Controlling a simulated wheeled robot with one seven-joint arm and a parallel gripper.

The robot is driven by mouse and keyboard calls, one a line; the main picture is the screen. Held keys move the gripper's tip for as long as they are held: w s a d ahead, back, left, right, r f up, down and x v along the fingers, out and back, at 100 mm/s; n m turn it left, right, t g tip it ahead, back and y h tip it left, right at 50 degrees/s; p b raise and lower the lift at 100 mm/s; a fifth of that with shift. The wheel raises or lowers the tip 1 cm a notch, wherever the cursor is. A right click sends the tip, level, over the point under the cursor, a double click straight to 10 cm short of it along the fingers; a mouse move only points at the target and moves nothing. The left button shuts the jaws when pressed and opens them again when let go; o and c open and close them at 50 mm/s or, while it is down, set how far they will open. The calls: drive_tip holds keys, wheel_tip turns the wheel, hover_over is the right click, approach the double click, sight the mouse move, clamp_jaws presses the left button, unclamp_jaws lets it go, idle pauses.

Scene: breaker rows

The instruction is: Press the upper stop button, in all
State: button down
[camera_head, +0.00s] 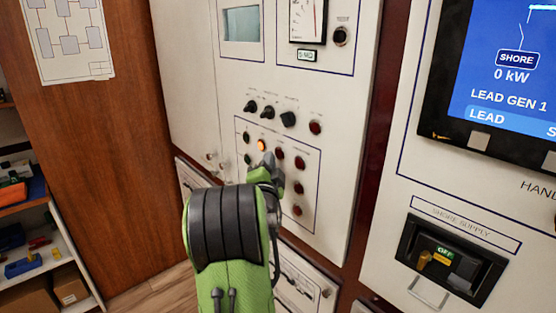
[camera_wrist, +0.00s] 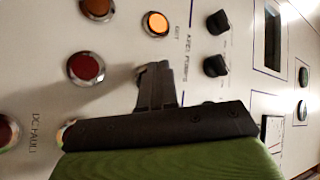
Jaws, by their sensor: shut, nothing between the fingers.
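The grey panel (camera_head: 222,60) carries a framed group of small round buttons and lamps. One lamp is lit orange (camera_head: 261,145); this lit lamp also shows at the top of the wrist view (camera_wrist: 155,23). Red round pieces (camera_head: 300,162) sit to its right and below. I cannot read which one is the upper stop button. My gripper (camera_head: 270,163) is shut and empty in front of this group, hiding part of it. In the wrist view my gripper's fingers (camera_wrist: 155,84) lie between the lit lamp and a partly hidden button (camera_wrist: 68,130). Contact cannot be told.
Black rotary knobs (camera_head: 268,112) sit just above the group. A red button (camera_head: 315,127) is to their right. Further right are a screen (camera_head: 515,90) and a recessed shore supply switch (camera_head: 445,262). Shelves (camera_head: 50,255) stand at far left beside a wooden panel (camera_head: 110,140).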

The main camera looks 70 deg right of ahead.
drive_tip(key=shift+a, duration=0.2)
drive_tip(key=shift+w+b, duration=0.15)
drive_tip(key=shift+b, duration=0.15)
drive_tip(key=a+b, duration=0.1)
drive_tip(key=b, duration=0.1)
drive_tip(key=w+a+b, duration=0.1)
drive_tip(key=a+b, duration=0.1)
drive_tip(key=w+a+b, duration=0.1)
drive_tip(key=b, duration=0.1)
drive_tip(key=shift+w+a, duration=0.1)
drive_tip(key=shift+a, duration=0.15)
idle(0.7)
